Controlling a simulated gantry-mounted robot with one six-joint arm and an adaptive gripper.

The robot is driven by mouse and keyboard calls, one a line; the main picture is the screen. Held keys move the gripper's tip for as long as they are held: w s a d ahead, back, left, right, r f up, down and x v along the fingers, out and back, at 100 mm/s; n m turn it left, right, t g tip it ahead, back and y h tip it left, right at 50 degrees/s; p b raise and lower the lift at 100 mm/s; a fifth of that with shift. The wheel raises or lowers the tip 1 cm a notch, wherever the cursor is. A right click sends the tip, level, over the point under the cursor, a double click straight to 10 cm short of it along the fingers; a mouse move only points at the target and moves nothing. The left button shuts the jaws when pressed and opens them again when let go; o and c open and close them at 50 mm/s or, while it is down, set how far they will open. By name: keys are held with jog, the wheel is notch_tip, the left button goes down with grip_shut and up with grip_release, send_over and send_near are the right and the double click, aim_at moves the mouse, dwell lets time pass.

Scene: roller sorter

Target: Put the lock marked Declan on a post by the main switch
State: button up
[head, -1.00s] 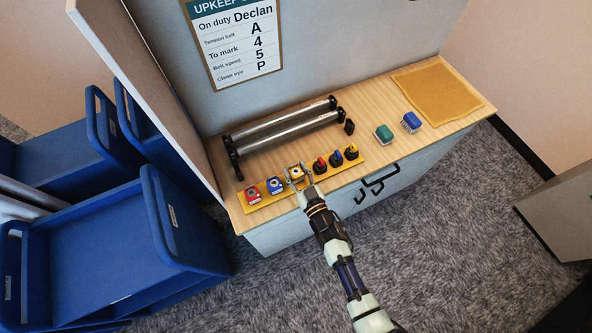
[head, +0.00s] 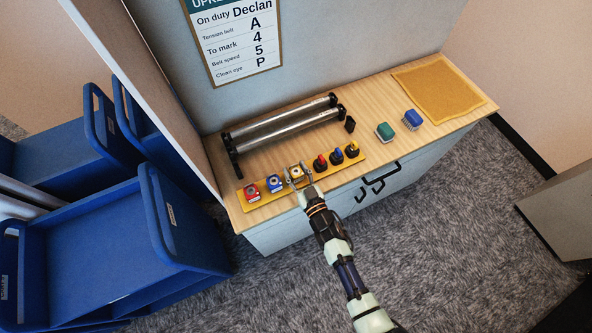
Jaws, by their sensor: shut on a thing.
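A red lock (head: 252,193), a blue lock (head: 274,184) and a yellow lock (head: 295,171) sit in a row on the left part of a yellow strip. The labels on them are too small to read, so I cannot tell which is marked Declan. My gripper (head: 298,181) is shut on the yellow lock, reaching it from the front edge of the bench. The lock still appears to be at the strip; I cannot tell whether it is lifted.
Two metal rollers (head: 285,128) lie behind the strip on the wooden bench (head: 375,108). A green brush (head: 385,132), a blue brush (head: 412,120) and a tan mat (head: 438,94) are to the right. A duty board (head: 233,40) hangs behind.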

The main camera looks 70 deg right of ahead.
jog(key=shift+f, duration=0.15)
jog(key=o, duration=1.3)
jog(key=v, duration=1.2)
